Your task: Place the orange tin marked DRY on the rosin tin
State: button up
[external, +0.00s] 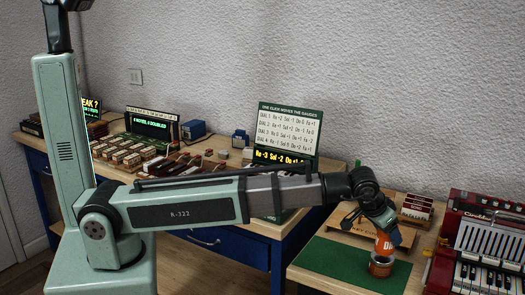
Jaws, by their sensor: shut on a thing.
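The orange tin (384,244), with part of white lettering showing, is in my gripper (385,234) at the right of the external view. My gripper points down and is shut on the tin's upper part, which the fingers partly hide. The tin looks slightly tilted. Directly below it a small round brownish tin (381,268), which looks like the rosin tin, stands on the green mat (335,268). The orange tin's lower end overlaps the rim of the lower tin in the picture. I cannot tell whether they touch.
A red accordion (485,240) stands close to the right. A wooden board (365,232) and a small rack (415,210) are behind my gripper. A sign (287,130) stands on the left bench among several small parts. The mat's left part is clear.

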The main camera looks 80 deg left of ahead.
jog(key=shift+f, duration=0.75)
jog(key=shift+f, duration=0.1)
jog(key=o, duration=1.2)
jog(key=shift+c, duration=0.2)
jog(key=a+v, duration=0.1)
jog(key=v, duration=1.1)
jog(key=shift+d, duration=0.45)
